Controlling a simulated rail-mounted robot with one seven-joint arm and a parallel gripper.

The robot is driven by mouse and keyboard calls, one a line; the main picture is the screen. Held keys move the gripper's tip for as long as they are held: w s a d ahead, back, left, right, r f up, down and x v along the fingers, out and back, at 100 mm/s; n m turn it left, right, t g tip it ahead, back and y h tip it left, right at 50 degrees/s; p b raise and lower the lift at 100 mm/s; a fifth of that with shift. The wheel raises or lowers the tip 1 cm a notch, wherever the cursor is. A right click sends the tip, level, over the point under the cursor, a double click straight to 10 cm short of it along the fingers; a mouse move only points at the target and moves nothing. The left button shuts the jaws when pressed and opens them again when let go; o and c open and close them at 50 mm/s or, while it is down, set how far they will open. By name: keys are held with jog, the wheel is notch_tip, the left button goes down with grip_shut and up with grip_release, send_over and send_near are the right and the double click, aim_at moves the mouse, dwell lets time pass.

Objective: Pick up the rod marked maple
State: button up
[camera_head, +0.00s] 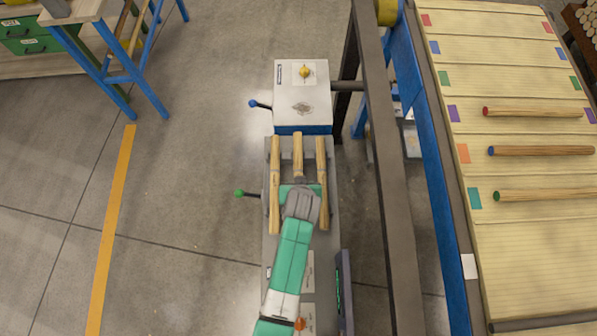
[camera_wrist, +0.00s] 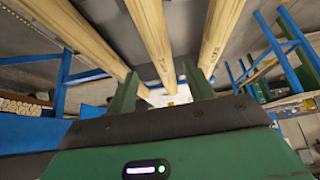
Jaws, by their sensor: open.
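Three pale wooden rods lie side by side over the grey bed of a machine in the head view: a left rod (camera_head: 275,185), a middle rod (camera_head: 298,155) and a right rod (camera_head: 321,185). My gripper (camera_head: 300,189) is at the middle rod's near part, and my wrist hides that rod's near end. I cannot read which rod is marked maple.
A dark rail (camera_head: 385,190) runs along the right. Beyond it, a slatted table (camera_head: 530,260) holds rods with red, blue and green ends. Open floor lies left.

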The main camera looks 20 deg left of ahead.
jog(key=x, duration=0.4)
jog(key=shift+s+a+f+b, duration=0.1)
jog(key=shift+a+f+b, duration=0.05)
jog(key=shift+b, duration=0.2)
jog(key=shift+c, duration=0.2)
grip_shut()
jog(key=shift+r, duration=0.6)
notch_tip(320, 180, up, 2)
jog(key=shift+r+p, duration=0.2)
jog(key=shift+p, duration=0.1)
jog(key=s+d+r, duration=0.1)
jog(key=s+d, duration=0.3)
jog(key=s, duration=1.1)
jog(key=shift+s+r+p, duration=0.25)
jog(key=shift+s+p, duration=0.05)
jog(key=shift+p, duration=0.05)
